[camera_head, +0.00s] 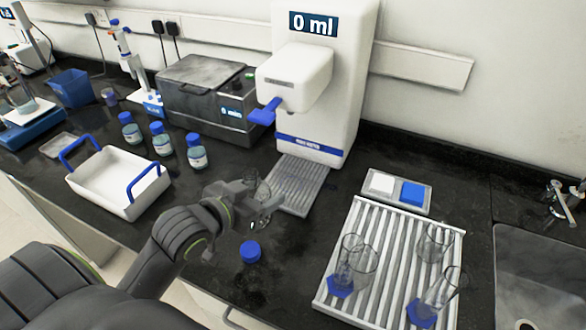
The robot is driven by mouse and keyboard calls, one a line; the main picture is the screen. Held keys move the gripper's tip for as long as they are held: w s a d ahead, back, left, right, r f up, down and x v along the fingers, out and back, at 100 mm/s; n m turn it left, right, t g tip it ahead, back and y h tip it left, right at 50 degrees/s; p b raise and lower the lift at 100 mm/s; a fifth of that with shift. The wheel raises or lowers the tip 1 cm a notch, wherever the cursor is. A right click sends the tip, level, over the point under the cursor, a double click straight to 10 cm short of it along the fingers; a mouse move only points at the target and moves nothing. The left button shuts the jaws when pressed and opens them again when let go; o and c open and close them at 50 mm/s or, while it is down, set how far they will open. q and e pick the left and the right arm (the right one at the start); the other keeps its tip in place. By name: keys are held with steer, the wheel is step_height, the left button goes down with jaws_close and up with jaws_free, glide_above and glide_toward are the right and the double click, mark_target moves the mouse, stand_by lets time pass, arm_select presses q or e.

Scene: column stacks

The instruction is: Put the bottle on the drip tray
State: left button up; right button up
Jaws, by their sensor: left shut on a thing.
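My left gripper (262,207) is shut on a clear glass bottle (261,187), just in front of the drip tray's left front side. The bottle is small in the picture and partly hidden by the gripper; I cannot tell whether its base touches anything. The grey ribbed drip tray (299,184) lies under the white dispenser (318,110), which reads "0 ml" and has a blue lever (264,112). The visible part of the tray is bare. A blue cap (250,252) lies on the counter in front of my gripper. My right gripper is not in view.
A ribbed rack (335,258) at the right holds several clear glass vessels. Several blue-capped bottles (161,139) and a white tray with blue handles (101,196) are at the left. A sink (535,270) is far right.

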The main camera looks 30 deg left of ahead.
arm_select(q)
steer(key=w+a+b, duration=0.1)
steer(key=w, duration=1.7)
steer(key=f, duration=0.6)
steer(key=shift+s+f, duration=0.3)
steer(key=shift+w+a+f+p, duration=0.1)
steer(key=shift+w+f+p, duration=0.1)
steer(key=shift+p, duration=0.15)
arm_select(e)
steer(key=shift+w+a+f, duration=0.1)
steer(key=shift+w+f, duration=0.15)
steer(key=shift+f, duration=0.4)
arm_select(q)
steer(key=shift+f, duration=0.15)
steer(key=o, duration=1.1)
steer(key=shift+s, duration=0.1)
